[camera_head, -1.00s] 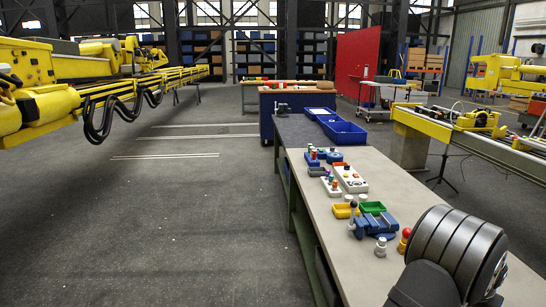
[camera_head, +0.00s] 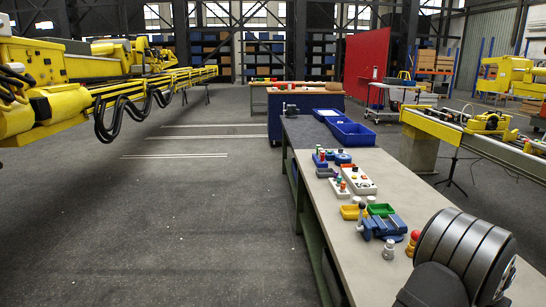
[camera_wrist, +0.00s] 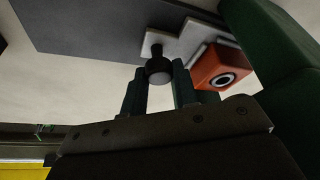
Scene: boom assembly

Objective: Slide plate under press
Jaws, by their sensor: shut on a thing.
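In the wrist view, a small white plate (camera_wrist: 150,47) with a black round knob (camera_wrist: 159,72) lies at the edge of a dark grey flat surface (camera_wrist: 85,22). My gripper (camera_wrist: 160,76) has its two dark green fingers on either side of the knob and is shut on it. An orange block (camera_wrist: 219,68) with a dark ringed button is just right of the fingers. A large dark green body (camera_wrist: 280,45) stands at the upper right; I cannot tell whether it is the press.
In the head view, the long bench (camera_head: 345,240) carries a blue vise-like fixture (camera_head: 381,227), a yellow bin (camera_head: 349,212), a green bin (camera_head: 381,209), a white button box (camera_head: 358,180) and small pegs. Blue trays (camera_head: 352,133) stand farther back. The floor left of the bench is clear.

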